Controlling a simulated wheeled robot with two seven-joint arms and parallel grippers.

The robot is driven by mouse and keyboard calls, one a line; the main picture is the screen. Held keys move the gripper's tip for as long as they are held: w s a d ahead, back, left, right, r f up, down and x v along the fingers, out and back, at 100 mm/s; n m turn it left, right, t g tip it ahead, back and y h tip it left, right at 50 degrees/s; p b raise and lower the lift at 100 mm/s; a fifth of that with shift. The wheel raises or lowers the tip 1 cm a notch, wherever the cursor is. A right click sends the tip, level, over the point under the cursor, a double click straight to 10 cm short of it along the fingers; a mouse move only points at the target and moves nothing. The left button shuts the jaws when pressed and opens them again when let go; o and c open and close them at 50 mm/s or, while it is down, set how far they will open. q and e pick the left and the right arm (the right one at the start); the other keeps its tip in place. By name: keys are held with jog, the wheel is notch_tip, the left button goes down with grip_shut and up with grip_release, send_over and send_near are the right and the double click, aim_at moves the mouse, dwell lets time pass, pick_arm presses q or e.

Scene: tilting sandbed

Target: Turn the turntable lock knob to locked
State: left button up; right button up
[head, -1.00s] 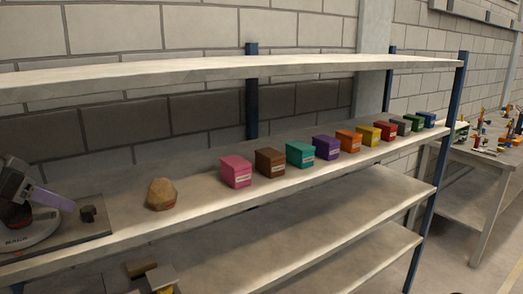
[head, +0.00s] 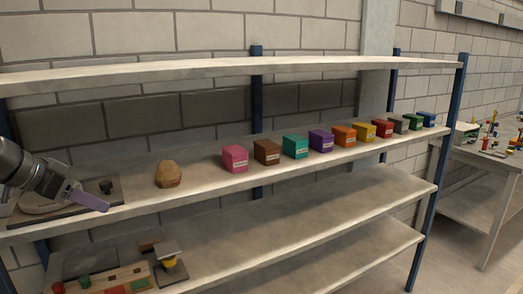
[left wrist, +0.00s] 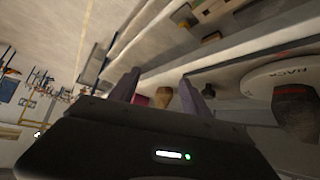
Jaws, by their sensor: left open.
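The turntable's dark base plate (head: 75,213) lies at the left end of the middle shelf. Its pale round disc (head: 42,203) is partly hidden behind my left gripper. A small dark knob (head: 106,186) stands on the plate right of the disc; its lock setting cannot be read. My left gripper (head: 90,200) has purple fingers and reaches in front of the disc, just in front of the knob in the picture. In the left wrist view the fingers (left wrist: 160,92) are spread apart with nothing held between them; the disc (left wrist: 262,82) shows to their right.
A brown faceted stone (head: 168,174) sits right of the plate. Several coloured boxes, starting with a pink one (head: 235,159), line the shelf farther right. A wooden tray (head: 110,281) with coloured pieces is on the shelf below. The upper shelf (head: 200,70) hangs overhead.

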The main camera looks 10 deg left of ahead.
pick_arm(q)
jog(key=w+d+f+n+g, duration=0.1)
jog(key=w+d+f, duration=0.15)
jog(key=f, duration=0.65)
jog(key=w+d+f+n+g, duration=0.15)
jog(key=w+f, duration=0.25)
jog(key=f, duration=0.5)
jog(key=s+d+f+n+g, duration=0.1)
jog(key=d+f, duration=0.6)
jog(key=f, duration=0.5)
jog(key=s+d+f+n+g, duration=0.1)
jog(key=d+f, duration=0.5)
jog(key=f, duration=0.5)
jog(key=s+d+f+n+g, duration=0.1)
jog(key=s+d+f+g, duration=0.1)
jog(key=s+d+f, duration=1.4)
jog(key=s+d, duration=0.1)
jog(key=s, duration=0.4)
jog(key=s+d+f+g, duration=0.1)
jog(key=s+d+f, duration=0.2)
jog(key=s, duration=0.5)
jog(key=shift+s+d+f+n, duration=0.35)
jog(key=shift+s+d, duration=0.05)
jog(key=shift+d, duration=0.2)
